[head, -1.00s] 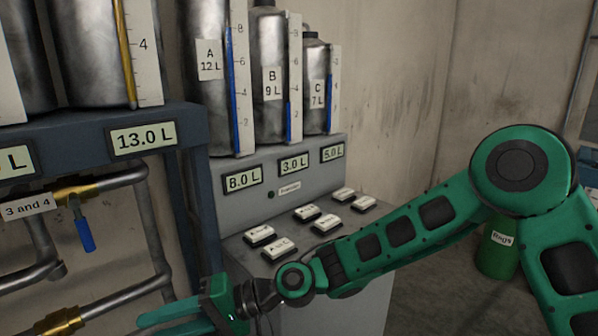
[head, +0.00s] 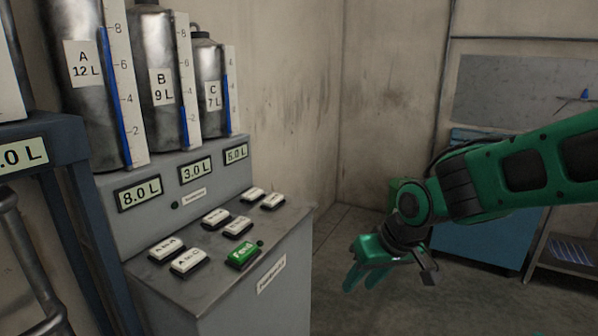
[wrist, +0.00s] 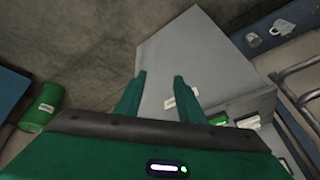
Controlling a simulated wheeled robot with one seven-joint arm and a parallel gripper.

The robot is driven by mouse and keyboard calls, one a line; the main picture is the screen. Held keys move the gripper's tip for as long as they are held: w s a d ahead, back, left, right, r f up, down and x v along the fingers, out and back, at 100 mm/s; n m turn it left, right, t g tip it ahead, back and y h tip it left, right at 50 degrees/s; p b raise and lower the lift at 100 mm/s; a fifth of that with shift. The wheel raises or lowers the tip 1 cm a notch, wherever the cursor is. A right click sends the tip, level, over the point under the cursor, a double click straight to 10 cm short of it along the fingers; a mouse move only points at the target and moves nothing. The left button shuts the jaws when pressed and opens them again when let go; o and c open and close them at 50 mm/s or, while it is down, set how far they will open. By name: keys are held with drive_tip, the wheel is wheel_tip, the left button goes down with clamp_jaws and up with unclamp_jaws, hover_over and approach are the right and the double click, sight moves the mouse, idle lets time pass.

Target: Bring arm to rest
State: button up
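My gripper (head: 362,280) is green and hangs at the end of my arm, to the right of the grey control cabinet and apart from it. In the wrist view its two fingers (wrist: 159,84) stand apart with nothing between them. The cabinet (wrist: 205,62) lies beyond the fingertips there. In the head view the cabinet top (head: 210,272) carries several white buttons and one green button (head: 243,255).
Metal tanks A (head: 82,70), B (head: 160,80) and C (head: 212,85) stand behind displays reading 8.0 L, 3.0 L and 5.0 L. A blue cabinet (head: 490,225) stands at the back right. A green drum (wrist: 42,105) shows in the wrist view. Floor right of the cabinet is clear.

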drive_tip(key=s+d+r+m+h, duration=0.1)
drive_tip(key=s+d+r+m, duration=0.15)
drive_tip(key=d, duration=0.55)
drive_tip(key=s+d+r+m+h, duration=0.15)
drive_tip(key=s+d, duration=0.25)
drive_tip(key=d, duration=0.4)
drive_tip(key=s+d+f+m+g, duration=0.1)
drive_tip(key=s+d+m+g, duration=0.1)
drive_tip(key=s+d, duration=0.3)
drive_tip(key=s+d+f+m+g, duration=0.2)
drive_tip(key=s+d, duration=0.4)
drive_tip(key=s, duration=0.5)
drive_tip(key=shift+s+d+m, duration=0.25)
drive_tip(key=shift+s+m, duration=0.1)
drive_tip(key=shift+m, duration=0.45)
drive_tip(key=shift+a, duration=0.1)
drive_tip(key=shift+c, duration=0.5)
